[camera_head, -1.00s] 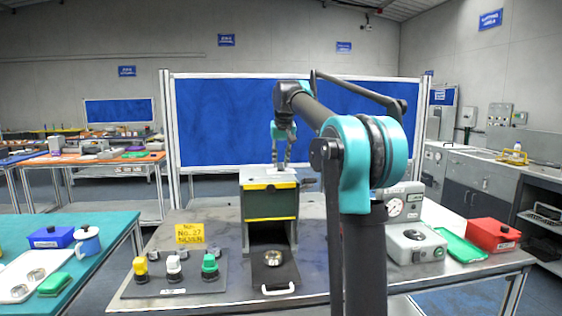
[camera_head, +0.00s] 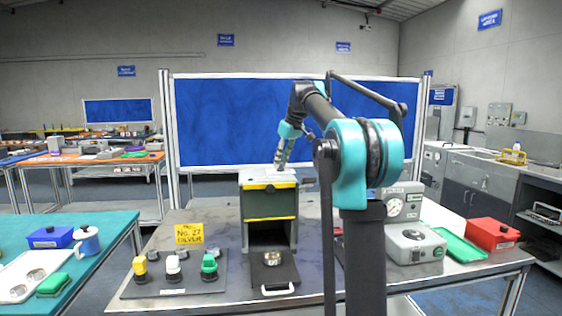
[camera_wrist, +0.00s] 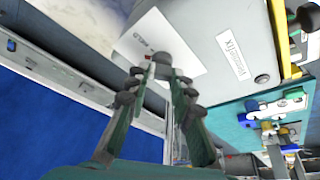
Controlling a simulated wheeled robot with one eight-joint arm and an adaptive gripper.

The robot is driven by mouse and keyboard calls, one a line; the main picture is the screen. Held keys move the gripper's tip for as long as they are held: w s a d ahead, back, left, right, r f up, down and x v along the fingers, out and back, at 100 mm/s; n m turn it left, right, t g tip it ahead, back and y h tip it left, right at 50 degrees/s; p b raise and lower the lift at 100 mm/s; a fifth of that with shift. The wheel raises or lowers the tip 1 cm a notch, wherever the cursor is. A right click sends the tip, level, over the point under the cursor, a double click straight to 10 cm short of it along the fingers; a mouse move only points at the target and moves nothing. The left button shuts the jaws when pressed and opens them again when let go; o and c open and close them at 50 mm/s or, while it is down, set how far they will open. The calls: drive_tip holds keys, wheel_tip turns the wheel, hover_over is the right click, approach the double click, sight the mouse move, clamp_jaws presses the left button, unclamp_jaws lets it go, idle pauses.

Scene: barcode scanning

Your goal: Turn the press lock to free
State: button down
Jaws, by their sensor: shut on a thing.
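The press (camera_head: 270,206) is a dark green box with yellow bands and a grey top, standing on the table. In the wrist view its grey top (camera_wrist: 215,25) bears a white label plate (camera_wrist: 160,40) with a word that seems to read "HELD". A small dark lock knob (camera_wrist: 160,60) with a red mark sits at the plate's edge. My gripper (camera_head: 281,160) reaches down at a tilt onto the press top. In the wrist view my gripper (camera_wrist: 160,80) has its fingertips closed around the knob, partly hiding it.
A black tray with a round metal dish (camera_head: 272,259) sits before the press opening. A panel with yellow, white and green knobs (camera_head: 175,272) lies left, near a yellow sign (camera_head: 189,234). A grey gauge unit (camera_head: 413,240), green tray (camera_head: 456,247) and red box (camera_head: 493,234) stand right.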

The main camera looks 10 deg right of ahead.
drive_tip(key=n+g, duration=0.1)
drive_tip(key=n, duration=0.1)
drive_tip(key=n+y, duration=0.1)
drive_tip(key=n, duration=0.2)
drive_tip(key=shift+w+d+g, duration=0.1)
drive_tip(key=shift+w+g, duration=0.05)
drive_tip(key=shift+g, duration=0.25)
drive_tip(key=n+g, duration=0.1)
drive_tip(key=n, duration=0.4)
drive_tip(key=shift+w+g+y, duration=0.1)
drive_tip(key=shift+g+y, duration=0.3)
drive_tip(key=shift+n, duration=0.3)
drive_tip(key=c, duration=1.3)
unclamp_jaws()
drive_tip(key=shift+d+r, duration=0.3)
drive_tip(key=shift+r, duration=0.25)
drive_tip(key=shift+d+r, duration=0.75)
drive_tip(key=shift+r, duration=0.1)
drive_tip(key=d, duration=1.1)
